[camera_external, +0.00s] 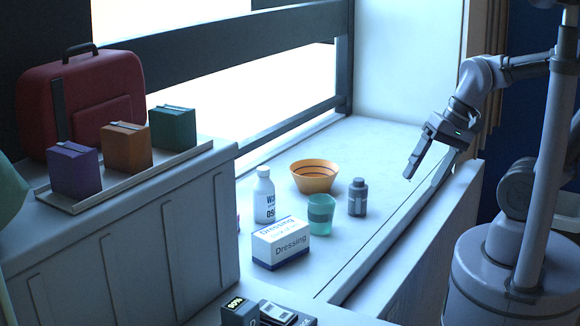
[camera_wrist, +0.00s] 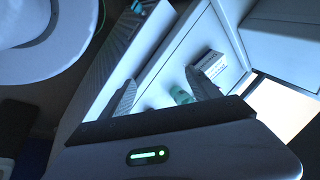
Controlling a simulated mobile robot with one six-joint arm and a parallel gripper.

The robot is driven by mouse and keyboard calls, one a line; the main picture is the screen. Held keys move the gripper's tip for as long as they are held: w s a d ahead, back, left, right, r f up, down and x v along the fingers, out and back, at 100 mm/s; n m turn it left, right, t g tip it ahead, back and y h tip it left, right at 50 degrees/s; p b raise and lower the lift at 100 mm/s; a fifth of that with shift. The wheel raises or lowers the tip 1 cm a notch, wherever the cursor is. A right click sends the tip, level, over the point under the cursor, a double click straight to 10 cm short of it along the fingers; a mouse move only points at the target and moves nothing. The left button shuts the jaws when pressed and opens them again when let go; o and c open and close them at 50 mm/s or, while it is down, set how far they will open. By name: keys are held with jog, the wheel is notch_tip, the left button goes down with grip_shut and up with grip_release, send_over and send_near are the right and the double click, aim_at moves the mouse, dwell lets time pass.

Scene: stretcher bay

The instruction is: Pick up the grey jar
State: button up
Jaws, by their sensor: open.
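The grey jar (camera_external: 358,198) stands upright on the pale ledge, right of the teal cup (camera_external: 321,214) and in front of the orange bowl (camera_external: 314,177). My gripper (camera_external: 421,181) is open and empty, up and to the right of the jar and apart from it. In the wrist view my gripper's two fingers (camera_wrist: 162,78) are spread, with the teal cup (camera_wrist: 182,95) showing between them. I cannot make out the grey jar in the wrist view.
A white bottle (camera_external: 264,196) and a dressing box (camera_external: 281,243) stand left of the jar. The ledge's raised front edge (camera_external: 400,232) runs along the near side. A tray (camera_external: 150,178) with coloured boxes and a red case (camera_external: 85,100) are at left. The ledge's right end is clear.

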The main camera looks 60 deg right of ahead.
notch_tip(320, 180, down, 3)
jog(key=m+g+y, duration=0.2)
jog(key=m+g, duration=0.1)
jog(key=m, duration=0.3)
jog(key=n+t+h+p, duration=0.1)
jog(key=n+t+p, duration=0.4)
jog(key=n+t, duration=1.1)
send_near(357, 193)
jog(key=shift+m+h, duration=0.3)
jog(key=shift+m, duration=0.1)
jog(key=w+b, duration=0.1)
jog(key=w, duration=0.2)
jog(key=w+f+b, duration=0.1)
jog(key=w, duration=0.3)
jog(key=w+b, duration=0.2)
jog(key=w, duration=0.2)
jog(key=shift+d+f, duration=0.25)
jog(key=shift+d, duration=0.05)
jog(key=c, duration=1.5)
